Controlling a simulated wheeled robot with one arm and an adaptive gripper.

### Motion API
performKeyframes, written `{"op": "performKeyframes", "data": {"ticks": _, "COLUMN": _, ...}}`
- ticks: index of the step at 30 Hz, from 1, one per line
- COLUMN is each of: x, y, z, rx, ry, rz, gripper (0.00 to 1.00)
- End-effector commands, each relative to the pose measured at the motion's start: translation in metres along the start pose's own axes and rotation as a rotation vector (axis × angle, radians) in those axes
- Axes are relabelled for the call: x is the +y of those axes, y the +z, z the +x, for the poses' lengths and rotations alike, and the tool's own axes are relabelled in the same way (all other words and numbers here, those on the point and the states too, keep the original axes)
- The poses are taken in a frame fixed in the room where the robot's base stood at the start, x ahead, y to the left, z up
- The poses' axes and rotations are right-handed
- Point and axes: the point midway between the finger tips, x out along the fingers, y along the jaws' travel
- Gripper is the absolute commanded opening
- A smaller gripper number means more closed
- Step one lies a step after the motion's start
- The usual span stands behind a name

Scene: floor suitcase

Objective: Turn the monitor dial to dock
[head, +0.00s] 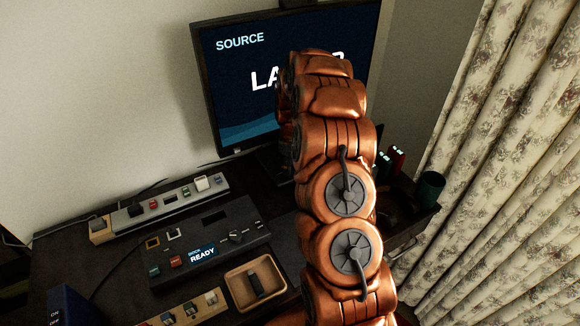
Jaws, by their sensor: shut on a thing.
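The monitor (228,92) stands at the back against the wall. Its screen reads "SOURCE" at upper left, with larger white letters starting "LA" partly covered by my arm. A dark control box (215,215) lies on the desk in front of it, left of my arm.
A grey strip (130,220) with small coloured blocks lies behind the control box. A wooden tray (232,287) holding a dark piece is in front. A dark green cup (431,187) stands at the right desk end, near the patterned curtain (510,140).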

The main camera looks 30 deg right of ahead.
Motion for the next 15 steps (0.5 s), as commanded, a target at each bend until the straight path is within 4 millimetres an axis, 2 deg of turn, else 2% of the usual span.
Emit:
{"op": "performKeyframes", "data": {"ticks": 8, "x": 0.0002, "y": -0.0004, "z": 0.0014, "rx": 0.002, "ry": 0.001, "rz": 0.053, "gripper": 0.0}}
{"op": "performKeyframes", "data": {"ticks": 15, "x": 0.001, "y": -0.0014, "z": 0.0026, "rx": 0.009, "ry": 0.004, "rz": 0.207, "gripper": 0.0}}
